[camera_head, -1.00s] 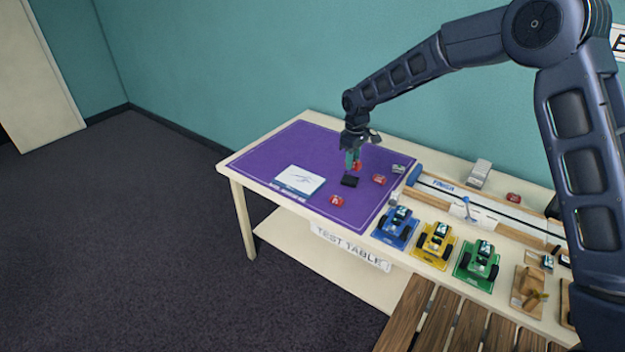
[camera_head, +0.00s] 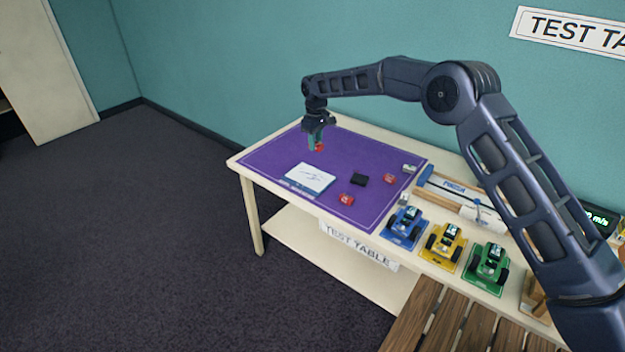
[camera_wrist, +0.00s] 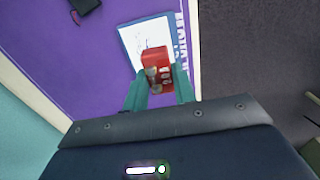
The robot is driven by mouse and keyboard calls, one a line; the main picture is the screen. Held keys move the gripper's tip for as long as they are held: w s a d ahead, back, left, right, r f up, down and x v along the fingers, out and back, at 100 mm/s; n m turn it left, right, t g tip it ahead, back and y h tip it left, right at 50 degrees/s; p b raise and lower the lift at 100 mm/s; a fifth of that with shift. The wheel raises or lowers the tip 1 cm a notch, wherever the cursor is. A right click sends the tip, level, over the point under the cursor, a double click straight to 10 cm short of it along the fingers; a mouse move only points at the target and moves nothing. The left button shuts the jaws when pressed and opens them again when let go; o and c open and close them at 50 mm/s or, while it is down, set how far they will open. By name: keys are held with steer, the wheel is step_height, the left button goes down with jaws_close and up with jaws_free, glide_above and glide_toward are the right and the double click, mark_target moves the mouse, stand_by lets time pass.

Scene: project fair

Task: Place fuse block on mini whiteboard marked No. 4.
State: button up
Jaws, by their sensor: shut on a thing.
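My gripper (camera_head: 315,145) is shut on a red block, which I take to be the fuse block (camera_head: 320,148), above the back left part of the purple mat. In the wrist view the fuse block (camera_wrist: 157,58) sits between the green fingers (camera_wrist: 159,84); pale and metallic details show on its face. The mini whiteboard (camera_head: 312,174) lies on the mat, in front of and a little left of the gripper in the head view. It has scribbles and a blue label edge; its number is too small to read. In the wrist view the block covers part of the whiteboard (camera_wrist: 134,36).
On the purple mat (camera_head: 270,153) lie a black block (camera_head: 360,180), two red blocks (camera_head: 346,199) (camera_head: 389,179) and a small grey-green item (camera_head: 409,169). Blue, yellow and green model cars (camera_head: 405,226) stand right of the mat. The mat's left part is clear.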

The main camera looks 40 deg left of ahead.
mark_target(315, 186)
step_height(315, 186, down, 18)
steer(key=shift+f, duration=0.1)
stand_by(0.5)
steer(key=shift+f, duration=0.1)
steer(key=o, duration=1)
step_height(315, 186, up, 12)
steer(key=shift+r, duration=0.2)
